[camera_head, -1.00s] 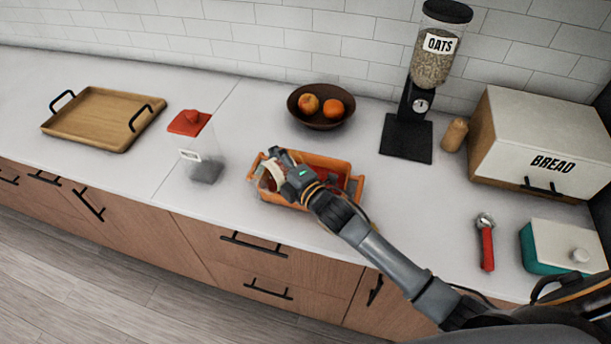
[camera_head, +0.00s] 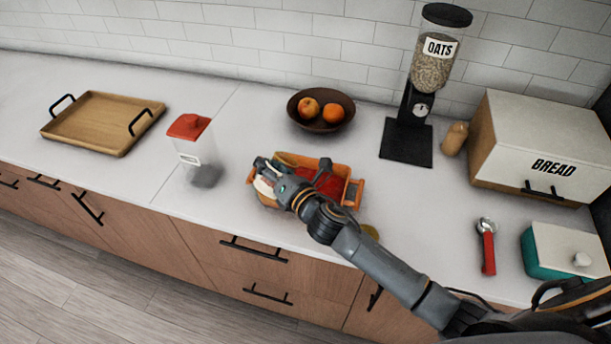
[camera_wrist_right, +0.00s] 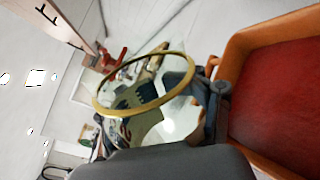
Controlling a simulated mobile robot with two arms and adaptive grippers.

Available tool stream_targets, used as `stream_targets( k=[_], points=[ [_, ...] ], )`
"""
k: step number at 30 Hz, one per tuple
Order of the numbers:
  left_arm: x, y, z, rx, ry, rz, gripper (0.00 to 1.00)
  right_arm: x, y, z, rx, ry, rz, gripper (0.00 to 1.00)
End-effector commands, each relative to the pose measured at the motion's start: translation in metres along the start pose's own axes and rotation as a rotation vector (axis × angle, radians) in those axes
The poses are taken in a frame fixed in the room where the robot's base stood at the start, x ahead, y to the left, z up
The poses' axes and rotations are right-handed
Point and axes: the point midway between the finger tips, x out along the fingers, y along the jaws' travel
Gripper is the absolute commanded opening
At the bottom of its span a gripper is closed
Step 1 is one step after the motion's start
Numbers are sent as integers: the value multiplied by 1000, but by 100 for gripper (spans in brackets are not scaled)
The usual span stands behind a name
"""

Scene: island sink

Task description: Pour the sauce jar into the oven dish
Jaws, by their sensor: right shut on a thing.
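My right gripper (camera_head: 268,174) is shut on the sauce jar (camera_head: 264,188), above the left end of the orange oven dish (camera_head: 356,192). The gripper hides much of the jar in the head view. In the right wrist view the jar is clear glass with a gold rim (camera_wrist_right: 140,113). It looks tilted, and I see no sauce in its visible part. Red sauce (camera_head: 329,182) lies in the dish. The dish rim (camera_wrist_right: 236,58) and sauce (camera_wrist_right: 285,90) also show at the right of the wrist view. My left gripper is not in view.
A gold disc (camera_head: 370,231), perhaps a lid, lies by the dish's front right. A red-lidded clear container (camera_head: 188,150) stands left, a fruit bowl (camera_head: 321,122) behind. A red-handled tool (camera_head: 488,250) and teal box (camera_head: 541,255) lie right.

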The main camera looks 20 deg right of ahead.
Motion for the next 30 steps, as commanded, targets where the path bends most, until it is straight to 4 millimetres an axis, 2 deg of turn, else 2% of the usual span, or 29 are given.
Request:
stream_targets(
  k=[2, 16, 23, 26, 30],
  points=[
    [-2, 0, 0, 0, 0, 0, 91, 0, 4, 2, -99, -7, 4, 2],
    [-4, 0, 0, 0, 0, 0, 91, -1, 25, -21, -616, -45, 2, 1],
    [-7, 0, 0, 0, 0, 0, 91, -1, 29, -24, -727, -53, 0, 1],
    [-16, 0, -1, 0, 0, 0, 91, -2, 35, -18, -739, -54, 0, 1],
    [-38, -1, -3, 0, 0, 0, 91, -3, 50, -2, -740, -54, 0, 1]
  ],
)
